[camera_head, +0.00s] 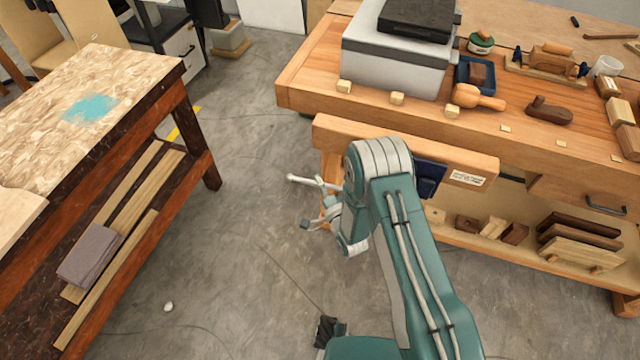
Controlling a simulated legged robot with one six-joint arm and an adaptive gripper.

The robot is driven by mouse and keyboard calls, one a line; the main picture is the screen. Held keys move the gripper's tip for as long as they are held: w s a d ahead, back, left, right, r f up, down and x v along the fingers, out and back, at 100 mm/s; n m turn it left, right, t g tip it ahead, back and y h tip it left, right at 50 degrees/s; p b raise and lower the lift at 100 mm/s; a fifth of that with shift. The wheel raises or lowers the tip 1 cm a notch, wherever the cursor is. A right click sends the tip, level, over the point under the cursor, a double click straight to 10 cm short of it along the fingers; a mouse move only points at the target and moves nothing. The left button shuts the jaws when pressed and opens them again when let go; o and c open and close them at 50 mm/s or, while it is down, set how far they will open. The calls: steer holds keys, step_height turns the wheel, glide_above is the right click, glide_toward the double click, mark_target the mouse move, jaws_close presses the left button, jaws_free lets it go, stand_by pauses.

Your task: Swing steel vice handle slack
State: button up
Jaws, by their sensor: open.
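The steel vice handle (305,181) is a thin pale bar with a rounded end, sticking out to the left below the wooden vice jaw (345,132) of the right-hand bench. Its right part and the vice screw are hidden behind my arm. My gripper (316,222) is open, just below the handle and in front of the vice. One dark fingertip shows at its left. The rest of the gripper is partly covered by my wrist. I cannot tell whether a finger touches the handle.
The workbench (300,75) carries a grey box (390,60), a wooden mallet (475,97), planes and small blocks. Wood pieces lie on its lower shelf. A second table (130,75) with a blue paint patch stands at left. Grey concrete floor (235,230) between them is mostly clear.

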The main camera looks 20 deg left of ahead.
steer(key=shift+a, duration=0.1)
jaws_close()
steer(key=shift+f+g, duration=0.3)
steer(key=shift+f, duration=0.2)
steer(key=d+f+n+g+h, duration=0.35)
steer(key=d+f+n, duration=0.2)
steer(key=f, duration=0.55)
steer(key=d+f+n+h, duration=0.1)
steer(key=d+f+h, duration=0.1)
steer(key=d, duration=0.5)
steer(key=s+d+f+n+g+h, duration=0.1)
steer(key=d+f+n+h, duration=0.1)
steer(key=d+h, duration=0.3)
steer(key=shift+s+d+f, duration=0.3)
steer(key=shift+d+f, duration=0.5)
steer(key=shift+d, duration=0.2)
steer(key=shift+n+h, duration=0.25)
